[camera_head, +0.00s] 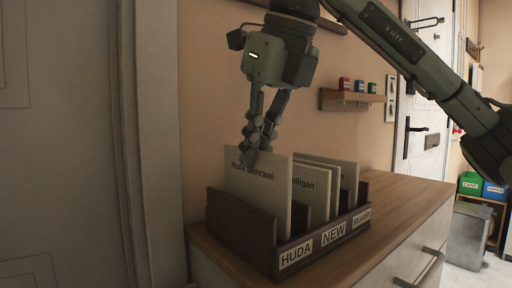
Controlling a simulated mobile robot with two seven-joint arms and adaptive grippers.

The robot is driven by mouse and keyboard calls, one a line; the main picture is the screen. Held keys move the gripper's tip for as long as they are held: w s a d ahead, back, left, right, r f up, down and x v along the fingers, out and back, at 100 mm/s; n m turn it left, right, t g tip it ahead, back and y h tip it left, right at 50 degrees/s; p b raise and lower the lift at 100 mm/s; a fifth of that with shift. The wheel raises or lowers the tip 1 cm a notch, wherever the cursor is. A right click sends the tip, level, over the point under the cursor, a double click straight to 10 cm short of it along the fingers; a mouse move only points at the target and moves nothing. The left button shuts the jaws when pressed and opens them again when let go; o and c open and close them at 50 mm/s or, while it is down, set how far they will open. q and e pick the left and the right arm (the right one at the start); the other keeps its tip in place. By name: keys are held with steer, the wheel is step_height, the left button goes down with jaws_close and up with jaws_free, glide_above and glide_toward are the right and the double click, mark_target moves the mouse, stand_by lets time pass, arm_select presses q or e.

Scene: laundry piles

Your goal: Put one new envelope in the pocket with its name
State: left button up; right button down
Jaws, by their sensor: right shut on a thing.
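A dark brown sorter (262,252) stands on the wooden cabinet top, with pockets labelled HUDA, NEW and a partly readable third name from left to right. My right gripper (258,150) points down and is shut on the top edge of a cream envelope (262,195) with "Huda" and a partly covered surname. This envelope stands upright in the left pocket, labelled HUDA, behind the left end wall; its lower edge is hidden. Another envelope (312,190), reading "...olligan", stands to its right at the NEW pocket, with more cream envelopes behind. My left gripper is not in view.
The cabinet top (385,205) is clear right of the sorter. A small wall shelf (352,97) with red, blue and green blocks hangs behind. A door frame (155,150) is close on the left. Green and blue bins (470,184) and a grey box (465,230) are far right.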

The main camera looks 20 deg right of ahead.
steer(key=c, duration=1.6)
jaws_free()
steer(key=v, duration=1.2)
steer(key=shift+w, duration=0.1)
